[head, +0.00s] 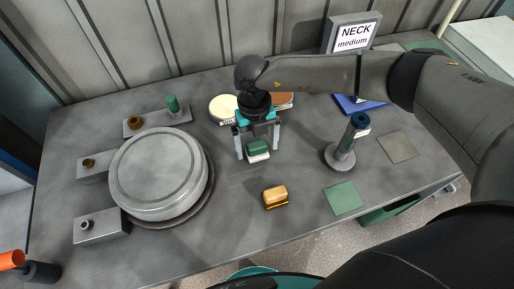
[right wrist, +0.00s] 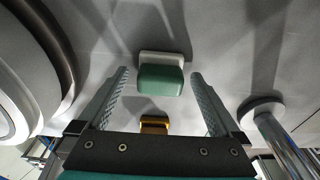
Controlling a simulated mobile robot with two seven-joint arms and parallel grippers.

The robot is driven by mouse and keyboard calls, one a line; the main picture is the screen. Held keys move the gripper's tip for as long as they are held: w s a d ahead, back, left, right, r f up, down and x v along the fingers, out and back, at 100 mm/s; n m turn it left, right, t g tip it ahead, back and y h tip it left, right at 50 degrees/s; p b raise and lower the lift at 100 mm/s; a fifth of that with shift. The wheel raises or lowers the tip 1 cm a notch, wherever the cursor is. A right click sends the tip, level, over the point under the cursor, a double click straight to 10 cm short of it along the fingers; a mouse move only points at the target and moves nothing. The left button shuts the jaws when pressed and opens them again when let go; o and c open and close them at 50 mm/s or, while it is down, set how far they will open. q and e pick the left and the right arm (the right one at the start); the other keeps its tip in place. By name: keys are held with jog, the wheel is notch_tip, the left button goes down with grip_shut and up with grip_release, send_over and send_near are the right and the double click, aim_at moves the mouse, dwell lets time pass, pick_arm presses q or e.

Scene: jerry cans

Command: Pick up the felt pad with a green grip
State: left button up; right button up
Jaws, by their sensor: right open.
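The felt pad with a green grip (head: 258,149) stands on the grey table, a green block on a white base. My right gripper (head: 258,156) is above it, fingers pointing down, one on either side of the pad in the head view. In the right wrist view the green grip (right wrist: 161,80) appears beyond and between the two open fingers (right wrist: 160,88), with clear gaps on both sides and no contact seen. My left gripper is not in view.
A yellow-gripped pad (head: 275,196) lies nearer the front edge. A post on a round base (head: 341,157) stands to the right. A large round drum (head: 158,172) is to the left. A green square (head: 343,198) and a grey square (head: 397,147) lie flat at right.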

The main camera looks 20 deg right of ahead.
aim_at(257, 144)
jog(key=shift+c, duration=0.2)
jog(key=c, duration=1.4)
jog(key=shift+r, duration=0.2)
notch_tip(257, 144, up, 20)
jog(key=shift+f, duration=0.1)
jog(key=o, duration=0.8)
jog(key=c, duration=0.6)
